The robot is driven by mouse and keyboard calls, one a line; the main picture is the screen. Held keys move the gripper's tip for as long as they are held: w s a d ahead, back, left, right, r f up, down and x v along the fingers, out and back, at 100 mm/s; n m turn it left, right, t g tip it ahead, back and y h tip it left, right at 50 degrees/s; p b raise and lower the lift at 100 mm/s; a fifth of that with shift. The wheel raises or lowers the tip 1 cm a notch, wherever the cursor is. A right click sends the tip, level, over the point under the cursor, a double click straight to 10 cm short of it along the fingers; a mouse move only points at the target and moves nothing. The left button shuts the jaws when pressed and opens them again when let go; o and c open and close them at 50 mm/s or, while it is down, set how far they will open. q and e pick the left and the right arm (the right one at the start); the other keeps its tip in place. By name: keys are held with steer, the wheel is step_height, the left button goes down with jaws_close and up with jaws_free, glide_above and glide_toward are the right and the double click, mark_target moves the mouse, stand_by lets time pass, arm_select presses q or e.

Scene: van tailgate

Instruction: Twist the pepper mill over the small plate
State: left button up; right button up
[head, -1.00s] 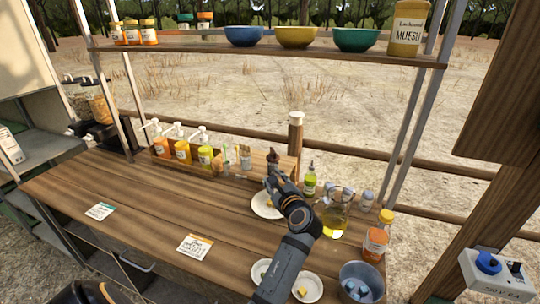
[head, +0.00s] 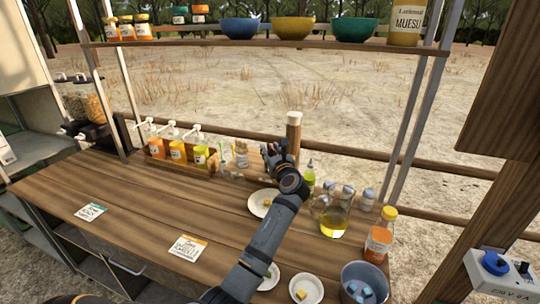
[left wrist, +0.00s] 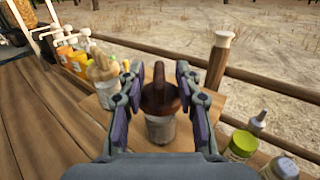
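The pepper mill (left wrist: 159,98) stands upright in the left wrist view, with a brown knobbed top and a pale, see-through lower body. My left gripper (left wrist: 158,80) has its two fingers on either side of the mill's brown top, with narrow gaps showing; I see no firm contact. In the head view the left gripper (head: 273,152) is beyond the small white plate (head: 259,205), and it hides most of the mill. The plate lies on the wooden counter, partly covered by my left forearm. My right gripper is not in view.
Sauce bottles (head: 177,152) stand in a rack behind left. A white dish (head: 306,290) sits in front. The counter's left half (head: 130,200) is mostly clear, with two cards.

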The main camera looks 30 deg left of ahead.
arm_select(q)
steer(key=shift+w+a+r, duration=0.1)
steer(key=shift+w+a, duration=0.05)
steer(key=shift+a, duration=0.1)
jaws_close()
steer(key=m+t+h+p, duration=0.1)
steer(key=p, duration=0.3)
steer(key=r+m+t+h+p, duration=0.1)
steer(key=h+p, duration=0.1)
steer(key=p, duration=0.1)
steer(key=shift+a+m+t+p, duration=0.1)
steer(key=shift+m+t+p, duration=0.25)
steer(key=shift+m+t, duration=0.05)
steer(key=m+t+h+p, duration=0.1)
steer(key=h+p, duration=0.1)
steer(key=m+t+h+p, duration=0.1)
steer(key=p, duration=0.1)
steer(key=m+h+p, duration=0.2)
steer(key=shift+f+t+h, duration=0.25)
steer(key=shift+t+h, duration=0.05)
steer(key=shift+t, duration=0.1)
steer(key=shift+f+m+t+h+p, duration=0.2)
steer(key=shift+m+t+h+p, duration=0.2)
steer(key=shift+m+h+p, duration=1.05)
steer(key=shift+f+n+h+b, duration=0.1)
steer(key=shift+n+h+b, duration=0.15)
steer(key=shift+h+b, duration=0.25)
